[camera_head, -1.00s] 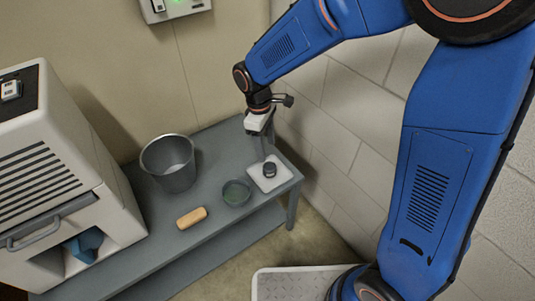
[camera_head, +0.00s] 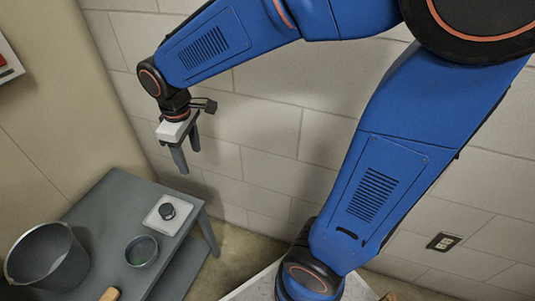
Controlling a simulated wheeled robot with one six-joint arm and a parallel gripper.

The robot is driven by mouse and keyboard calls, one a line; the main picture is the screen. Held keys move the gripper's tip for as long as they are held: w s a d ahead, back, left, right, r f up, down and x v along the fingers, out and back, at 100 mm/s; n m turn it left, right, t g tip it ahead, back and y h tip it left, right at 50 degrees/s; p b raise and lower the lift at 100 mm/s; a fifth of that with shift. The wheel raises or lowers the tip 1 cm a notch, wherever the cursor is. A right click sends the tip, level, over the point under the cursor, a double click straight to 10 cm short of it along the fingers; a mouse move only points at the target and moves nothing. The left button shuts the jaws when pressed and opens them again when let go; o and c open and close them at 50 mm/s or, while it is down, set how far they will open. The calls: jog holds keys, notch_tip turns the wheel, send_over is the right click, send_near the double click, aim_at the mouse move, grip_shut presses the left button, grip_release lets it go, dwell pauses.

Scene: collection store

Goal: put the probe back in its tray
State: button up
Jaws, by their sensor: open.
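A small dark round piece (camera_head: 167,211) sits on a white square tray (camera_head: 152,221) at the back right corner of the grey table. It may be the probe, but its shape is too small to be sure. My gripper (camera_head: 189,160) is open with its fingers pointing down. It is empty, in front of the pale block wall, and appears above and slightly right of the tray, apart from it.
The grey table (camera_head: 108,207) also bears a metal bucket (camera_head: 48,262), a small dark bowl with green inside (camera_head: 141,251) and a tan piece (camera_head: 110,294) cut by the lower edge. A wall socket (camera_head: 442,243) is at right. Free air surrounds my gripper.

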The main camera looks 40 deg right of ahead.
jog(key=s+d+r+m+t, duration=0.2)
jog(key=s+d+m, duration=0.2)
jog(key=s+d, duration=0.3)
jog(key=s+d+r+m+t, duration=0.1)
jog(key=s+d+r+m, duration=0.2)
jog(key=s+d, duration=0.4)
jog(key=s+m, duration=0.1)
jog(key=s, duration=0.2)
jog(key=shift+d+m+t, duration=0.3)
jog(key=shift+d+t, duration=0.1)
jog(key=shift+w, duration=0.1)
